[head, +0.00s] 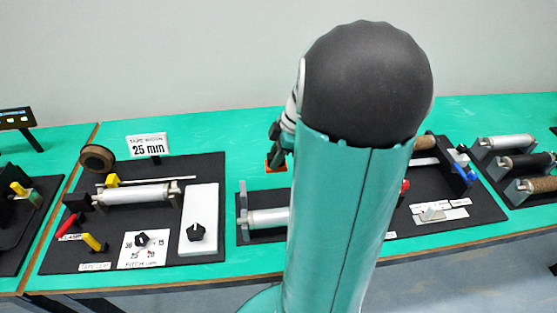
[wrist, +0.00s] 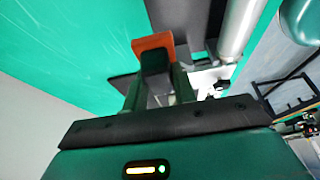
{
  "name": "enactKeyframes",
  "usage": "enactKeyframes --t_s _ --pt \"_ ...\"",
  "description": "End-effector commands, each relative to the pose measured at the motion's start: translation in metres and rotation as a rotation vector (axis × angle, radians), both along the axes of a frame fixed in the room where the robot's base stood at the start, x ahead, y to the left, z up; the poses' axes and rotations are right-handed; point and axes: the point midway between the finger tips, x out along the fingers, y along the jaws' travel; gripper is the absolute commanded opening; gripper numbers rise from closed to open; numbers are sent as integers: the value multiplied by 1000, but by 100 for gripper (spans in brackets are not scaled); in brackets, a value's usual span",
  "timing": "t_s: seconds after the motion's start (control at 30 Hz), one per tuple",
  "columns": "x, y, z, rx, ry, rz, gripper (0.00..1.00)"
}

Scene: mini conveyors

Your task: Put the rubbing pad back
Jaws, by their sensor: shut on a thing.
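The rubbing pad, with an orange part (wrist: 153,43) and a dark block (wrist: 155,62), sits between my gripper's fingers (wrist: 158,84) in the wrist view. My gripper is shut on it. In the head view my gripper (head: 279,147) shows just left of my arm, partly hidden by it. An orange edge of the pad (head: 275,167) shows below, close over the green table behind the middle black board. I cannot tell whether the pad touches the table. Its resting place is not clear in either view.
The middle black board (head: 262,233) carries a metal roller (head: 268,217), partly hidden by my arm. A left board (head: 150,230) holds a roller, knobs and a "25 mm" sign (head: 147,147). Further rollers (head: 507,142) stand right. Green table behind the boards is clear.

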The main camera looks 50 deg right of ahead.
Motion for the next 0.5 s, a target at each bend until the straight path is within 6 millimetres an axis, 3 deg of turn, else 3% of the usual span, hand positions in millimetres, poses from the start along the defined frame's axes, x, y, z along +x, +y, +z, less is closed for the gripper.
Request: enactKeyframes --t_s 0.23,0.5 --pt "33 -37 -23 3 0 0 6" --pt "54 -64 -66 2 1 -3 6"
